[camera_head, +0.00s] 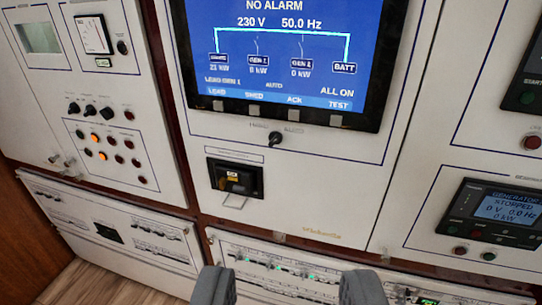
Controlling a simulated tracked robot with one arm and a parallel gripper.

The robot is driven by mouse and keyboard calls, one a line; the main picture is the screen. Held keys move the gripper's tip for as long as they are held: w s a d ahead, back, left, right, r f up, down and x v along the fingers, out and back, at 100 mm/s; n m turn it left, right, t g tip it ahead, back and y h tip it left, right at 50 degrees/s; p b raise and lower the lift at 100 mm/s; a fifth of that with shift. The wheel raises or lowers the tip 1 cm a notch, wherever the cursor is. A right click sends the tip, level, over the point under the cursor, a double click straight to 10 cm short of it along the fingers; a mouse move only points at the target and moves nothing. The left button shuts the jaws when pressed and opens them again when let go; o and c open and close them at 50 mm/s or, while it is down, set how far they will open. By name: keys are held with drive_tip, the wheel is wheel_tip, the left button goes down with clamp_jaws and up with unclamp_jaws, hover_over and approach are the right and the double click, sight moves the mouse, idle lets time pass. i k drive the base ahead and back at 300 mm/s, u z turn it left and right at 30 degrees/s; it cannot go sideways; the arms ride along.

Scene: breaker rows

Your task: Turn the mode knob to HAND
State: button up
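The mode knob (275,138) is a small black knob on the white panel, just below the large screen. Small lettering stands on both sides of it; the left label looks like HAND and the right like AUTO, though both are blurred. Which way the knob points is too small to tell. The large screen (284,45) reads NO ALARM, 230 V, 50.0 Hz, AUTO and ALL ON. My gripper (287,280) shows as two dark grey fingers at the bottom edge, wide apart with nothing between them. In the picture the knob lies above the gap between the fingers, apart from both.
A black breaker-like unit (235,178) with a wire loop sits below left of the knob. Breaker rows (290,268) run along the lower panel behind my fingers. Other knobs and lamps (104,140) fill the left panel. A generator display (505,208) stands at right.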

sight(276, 137)
drive_tip(key=k, duration=1)
drive_tip(key=u, duration=1.05)
drive_tip(key=i, duration=1.65)
drive_tip(key=z, duration=1.55)
